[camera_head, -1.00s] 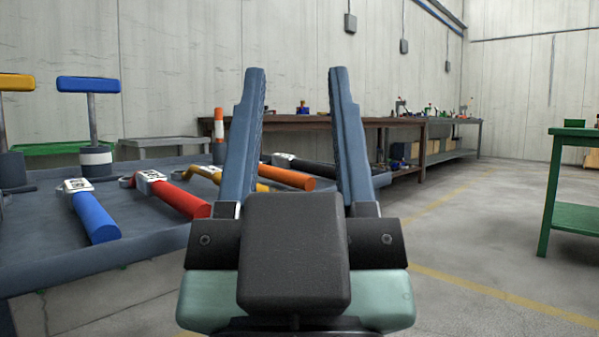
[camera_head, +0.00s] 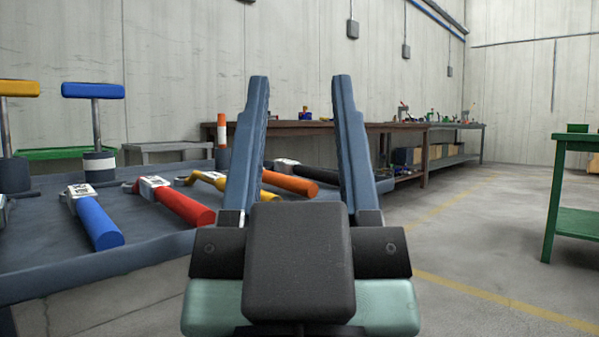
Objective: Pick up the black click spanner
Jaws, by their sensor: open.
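The black click spanner (camera_head: 314,173) lies at the back right of the blue-grey tray table, beyond the orange-handled spanner. Its dark handle points right and passes behind my right finger; its pale labelled head shows between my fingers. My gripper (camera_head: 304,80) is open and empty, its two blue fingers pointing up and forward in the middle of the view. The spanner appears between the fingers but farther off, with no contact visible.
Orange (camera_head: 290,184), yellow (camera_head: 209,178), red (camera_head: 176,203) and blue (camera_head: 96,217) spanners lie on the table (camera_head: 140,250). Screw jacks with blue (camera_head: 93,90) and yellow (camera_head: 18,88) bars stand at left. Open floor (camera_head: 450,235) lies right; a green table (camera_head: 572,221) stands beyond.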

